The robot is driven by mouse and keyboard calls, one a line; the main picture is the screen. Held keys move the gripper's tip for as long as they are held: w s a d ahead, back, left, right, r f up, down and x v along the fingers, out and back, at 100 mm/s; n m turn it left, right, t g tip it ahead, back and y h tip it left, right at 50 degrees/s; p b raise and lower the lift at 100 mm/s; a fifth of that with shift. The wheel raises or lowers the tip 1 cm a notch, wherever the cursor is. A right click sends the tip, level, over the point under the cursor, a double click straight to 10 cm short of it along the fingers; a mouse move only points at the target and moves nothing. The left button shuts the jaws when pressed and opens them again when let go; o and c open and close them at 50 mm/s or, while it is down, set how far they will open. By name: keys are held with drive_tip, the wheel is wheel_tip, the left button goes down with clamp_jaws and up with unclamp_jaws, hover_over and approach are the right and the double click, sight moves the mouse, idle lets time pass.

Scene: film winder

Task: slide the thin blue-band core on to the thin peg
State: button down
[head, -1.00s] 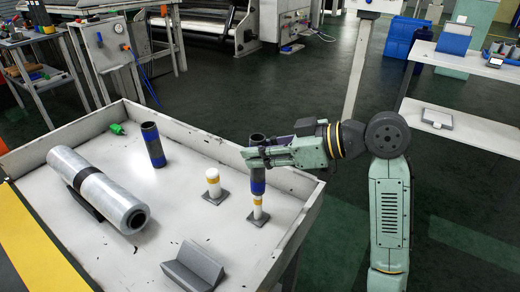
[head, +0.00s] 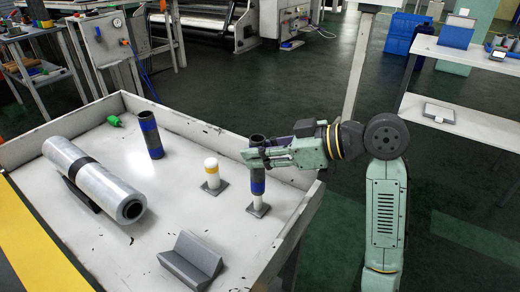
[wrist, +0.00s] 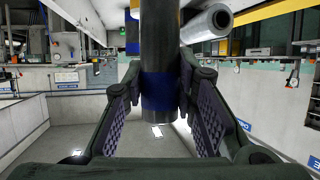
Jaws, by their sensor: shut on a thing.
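My gripper (head: 256,157) is shut on a dark core with a blue band (head: 257,186), held upright. In the wrist view the blue band (wrist: 159,85) shows between the finger pads. Directly below the core in the head view is a slim white peg (head: 257,203) on a small dark square base. The core's lower end appears to be around the peg's upper part, with a short white length showing below. A second, wider-looking white peg (head: 212,181) with a yellow band stands bare to the left. Another core with blue bands (head: 151,139) stands behind, further left.
A film roll (head: 95,180) lies on a cradle at the left of the walled table. A grey angled block (head: 190,262) sits at the front. A small green item (head: 114,120) lies near the back wall. The table's right wall (head: 297,217) is close to the pegs.

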sight(261, 172)
drive_tip(key=shift+f+b, duration=0.75)
drive_tip(key=shift+f, duration=0.3)
drive_tip(key=shift+f, duration=0.15)
idle(0.5)
drive_tip(key=shift+f+b, duration=1.45)
drive_tip(key=shift+f, duration=0.2)
drive_tip(key=c, duration=1.2)
unclamp_jaws()
drive_tip(key=shift+d+r, duration=0.1)
drive_tip(key=v, duration=1.2)
